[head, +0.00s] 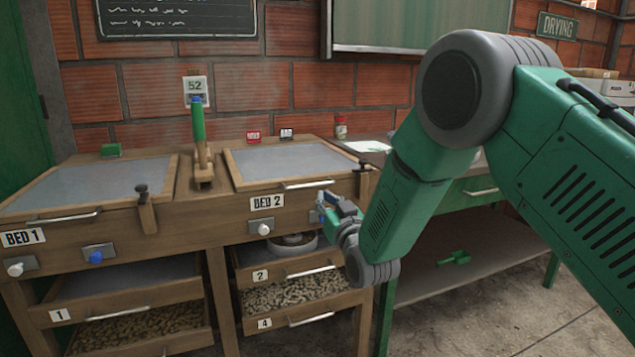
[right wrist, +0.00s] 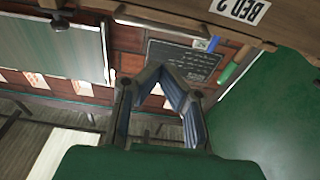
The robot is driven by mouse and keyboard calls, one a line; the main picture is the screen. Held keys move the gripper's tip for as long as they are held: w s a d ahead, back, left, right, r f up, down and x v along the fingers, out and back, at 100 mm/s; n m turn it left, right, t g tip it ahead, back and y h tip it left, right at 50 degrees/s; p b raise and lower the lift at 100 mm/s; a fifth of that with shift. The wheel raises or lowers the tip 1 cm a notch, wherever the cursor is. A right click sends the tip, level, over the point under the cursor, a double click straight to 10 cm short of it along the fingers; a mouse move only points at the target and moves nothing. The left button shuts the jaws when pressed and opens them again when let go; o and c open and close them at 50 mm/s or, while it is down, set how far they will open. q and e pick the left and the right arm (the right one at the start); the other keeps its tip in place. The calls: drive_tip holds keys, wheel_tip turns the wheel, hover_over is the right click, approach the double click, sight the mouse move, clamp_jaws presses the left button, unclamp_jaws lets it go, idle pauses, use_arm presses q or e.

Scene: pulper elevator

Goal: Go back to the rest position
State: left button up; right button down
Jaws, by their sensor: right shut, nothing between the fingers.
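My right arm comes in from the right in the head view, bent at a large grey joint. My right gripper (head: 332,207) is shut and empty, in front of the right end of the wooden bench by the BED 2 label (head: 267,202). In the right wrist view the two fingers (right wrist: 164,70) meet at their tips with nothing between them. My left gripper is in neither view.
The bench has two grey-topped beds (head: 88,185) and a green-handled lever (head: 199,125) between them. Drawers (head: 140,318) of brown pieces sit below. A green side table (head: 470,195) stands at the right, with a green scoop (head: 455,257) on its lower shelf.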

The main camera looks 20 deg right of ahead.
drive_tip(key=s+d+f+g+p, duration=0.1)
drive_tip(key=s+f+g+p, duration=0.65)
drive_tip(key=s+f, duration=1.35)
use_arm(q)
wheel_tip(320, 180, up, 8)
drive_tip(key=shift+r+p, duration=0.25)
drive_tip(key=shift+p, duration=0.15)
use_arm(e)
drive_tip(key=s+f+g, duration=0.2)
drive_tip(key=s+g, duration=0.2)
drive_tip(key=s, duration=0.5)
drive_tip(key=s+d+f+g, duration=0.1)
drive_tip(key=s+f+g, duration=0.2)
drive_tip(key=s, duration=0.7)
drive_tip(key=s+f+g, duration=0.2)
drive_tip(key=s+g, duration=0.3)
drive_tip(key=s, duration=0.4)
drive_tip(key=shift+s+d+f+h, duration=0.3)
drive_tip(key=shift+d, duration=0.1)
drive_tip(key=shift+w, duration=0.15)
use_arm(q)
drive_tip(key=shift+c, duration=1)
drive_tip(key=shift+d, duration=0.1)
